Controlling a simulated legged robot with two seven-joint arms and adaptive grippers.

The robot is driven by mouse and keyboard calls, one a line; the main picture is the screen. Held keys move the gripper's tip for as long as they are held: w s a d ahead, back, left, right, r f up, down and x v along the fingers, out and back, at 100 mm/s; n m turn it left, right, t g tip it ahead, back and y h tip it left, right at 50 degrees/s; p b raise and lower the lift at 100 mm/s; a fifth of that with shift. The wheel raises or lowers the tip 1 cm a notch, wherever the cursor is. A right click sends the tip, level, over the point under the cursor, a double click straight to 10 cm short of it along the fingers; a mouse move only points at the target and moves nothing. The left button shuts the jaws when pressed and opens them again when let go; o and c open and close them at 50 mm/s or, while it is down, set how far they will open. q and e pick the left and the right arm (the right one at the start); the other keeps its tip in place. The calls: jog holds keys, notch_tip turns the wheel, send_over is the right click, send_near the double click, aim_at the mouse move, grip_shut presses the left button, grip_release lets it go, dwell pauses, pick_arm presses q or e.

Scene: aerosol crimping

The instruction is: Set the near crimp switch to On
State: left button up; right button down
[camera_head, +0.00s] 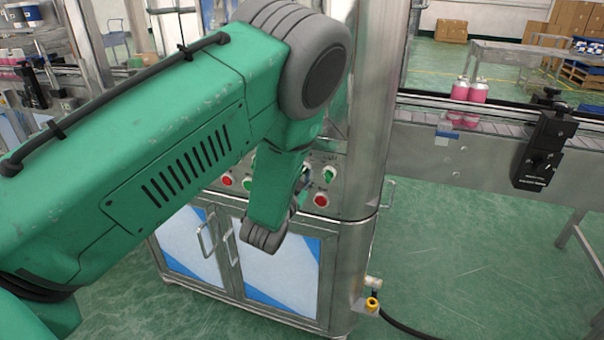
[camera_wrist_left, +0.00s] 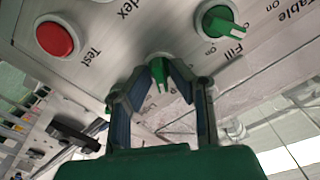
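In the left wrist view, a green switch knob (camera_wrist_left: 159,72) on the light panel sits between the fingertips of my left gripper (camera_wrist_left: 157,78). The fingers are apart, one on each side of the knob; firm contact does not show. The knob's own label is hidden. Another green knob, the Fill switch (camera_wrist_left: 221,21), is up and right of it with On and Off marks. In the head view my left gripper (camera_head: 303,186) is mostly hidden behind my forearm at the control panel. My right gripper is not in view.
A red Test button (camera_wrist_left: 55,38) lies to the left in the wrist view. In the head view, red buttons (camera_head: 321,200) and a green switch (camera_head: 329,174) show beside my wrist. A steel post (camera_head: 376,110) and a conveyor with pink cans (camera_head: 478,91) stand to the right.

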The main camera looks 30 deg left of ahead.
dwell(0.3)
pick_arm(q)
jog(key=v, duration=1.2)
jog(key=shift+d, duration=0.15)
jog(key=shift+w, duration=0.1)
jog(key=s+d+f+n+g+h, duration=0.1)
jog(key=s+f+g, duration=0.35)
jog(key=f, duration=0.35)
jog(key=s+f+n+g+h, duration=0.1)
jog(key=s+f+g, duration=0.35)
jog(key=f, duration=0.35)
jog(key=s+d+f+g+h, duration=0.1)
jog(key=s+f+g, duration=0.3)
jog(key=s, duration=0.5)
jog(key=s+d+f+n+g+h, duration=0.1)
jog(key=s+d+f+g, duration=0.2)
jog(key=s, duration=0.7)
jog(key=shift+d+f+g, duration=0.4)
jog(key=shift+f+g, duration=0.1)
jog(key=shift+f, duration=0.2)
